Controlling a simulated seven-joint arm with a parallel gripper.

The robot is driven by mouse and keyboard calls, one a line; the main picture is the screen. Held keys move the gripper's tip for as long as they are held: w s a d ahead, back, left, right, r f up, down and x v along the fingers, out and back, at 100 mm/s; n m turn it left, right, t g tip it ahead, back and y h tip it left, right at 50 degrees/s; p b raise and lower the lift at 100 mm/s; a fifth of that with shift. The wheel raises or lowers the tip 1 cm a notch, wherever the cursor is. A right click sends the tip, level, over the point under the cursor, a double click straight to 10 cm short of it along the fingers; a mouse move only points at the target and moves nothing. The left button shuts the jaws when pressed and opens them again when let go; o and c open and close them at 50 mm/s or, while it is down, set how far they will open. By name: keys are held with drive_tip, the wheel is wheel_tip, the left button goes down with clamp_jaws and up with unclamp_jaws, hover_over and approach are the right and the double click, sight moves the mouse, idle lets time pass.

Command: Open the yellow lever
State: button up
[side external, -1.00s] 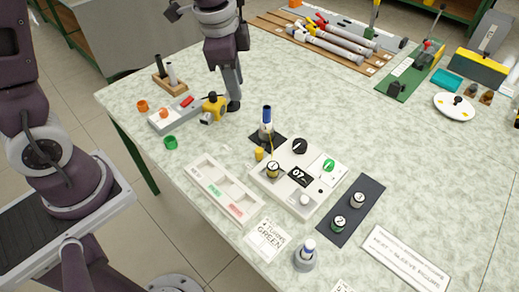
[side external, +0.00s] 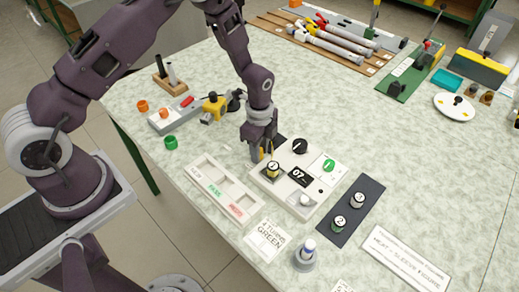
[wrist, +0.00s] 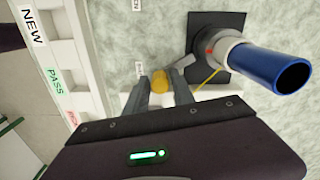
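A short yellow piece, apparently the yellow lever (side external: 254,155), is at the back left corner of the white device (side external: 312,200). In the wrist view its rounded yellow end (wrist: 160,82) shows between my fingertips. My gripper (side external: 261,150) is low over that corner, pointing down. In the wrist view my gripper (wrist: 160,92) is open, one finger on each side of the yellow end, with gaps beside it. Whether either finger touches it is unclear. In the side view the fingers partly hide it.
The labelled white tray (side external: 226,190) lies left of the device. A dark mat (side external: 350,210) with two numbered cylinders is to the right.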

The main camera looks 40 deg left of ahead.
drive_tip(key=shift+c, duration=0.2)
clamp_jaws()
idle(1.1)
